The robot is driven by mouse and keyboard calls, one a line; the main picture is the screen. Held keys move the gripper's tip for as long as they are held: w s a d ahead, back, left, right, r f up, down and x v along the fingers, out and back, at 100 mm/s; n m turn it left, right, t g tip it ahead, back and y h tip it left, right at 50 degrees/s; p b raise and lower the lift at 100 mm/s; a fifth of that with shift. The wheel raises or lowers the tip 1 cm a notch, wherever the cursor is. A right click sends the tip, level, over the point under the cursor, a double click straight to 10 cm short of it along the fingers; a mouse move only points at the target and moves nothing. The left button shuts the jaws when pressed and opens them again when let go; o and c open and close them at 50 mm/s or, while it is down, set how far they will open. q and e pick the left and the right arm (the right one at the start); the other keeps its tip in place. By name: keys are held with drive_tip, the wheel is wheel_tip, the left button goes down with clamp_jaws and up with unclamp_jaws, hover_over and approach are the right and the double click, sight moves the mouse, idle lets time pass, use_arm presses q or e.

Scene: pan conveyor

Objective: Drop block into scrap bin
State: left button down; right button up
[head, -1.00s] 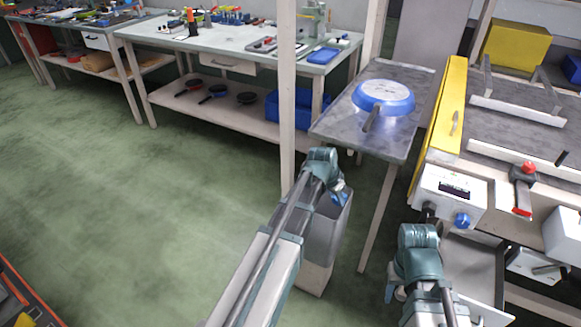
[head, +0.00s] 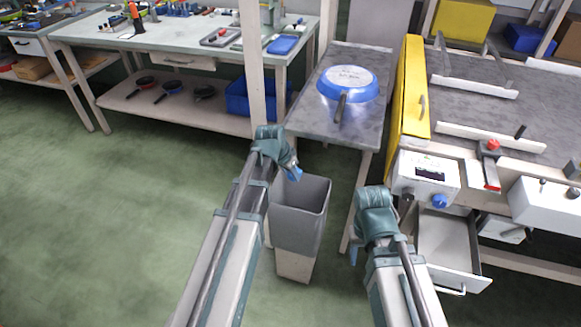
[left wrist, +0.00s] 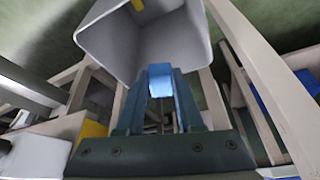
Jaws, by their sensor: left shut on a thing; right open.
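The scrap bin (head: 299,225) is a tall grey bin with an open top, standing on the floor in front of my arms. My left gripper (head: 293,172) is shut on a small blue block (left wrist: 160,80), which sits between its fingertips. In the head view the block is at the left back part of the bin's rim. In the left wrist view the bin's open mouth (left wrist: 92,38) lies just beyond the block, with something yellow (left wrist: 138,5) inside. My right gripper (head: 354,254) is open and empty, to the right of the bin.
A grey side table (head: 358,118) holding a blue pan (head: 323,88) stands behind the bin. A conveyor bench with a yellow guard (head: 412,95) and an open drawer (head: 450,255) is at the right. Green floor (head: 110,220) at left is clear.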

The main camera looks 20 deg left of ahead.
use_arm(q)
wheel_tip(320, 180, down, 6)
drive_tip(key=b, duration=0.6)
drive_tip(key=shift+f, duration=0.15)
drive_tip(key=shift+c, duration=2.3)
unclamp_jaws()
drive_tip(key=shift+r, duration=0.2)
drive_tip(key=p+v, duration=1.2)
drive_tip(key=v, duration=0.1)
drive_tip(key=shift+r+p, duration=0.2)
drive_tip(key=shift+p, duration=0.1)
drive_tip(key=shift+s, duration=0.1)
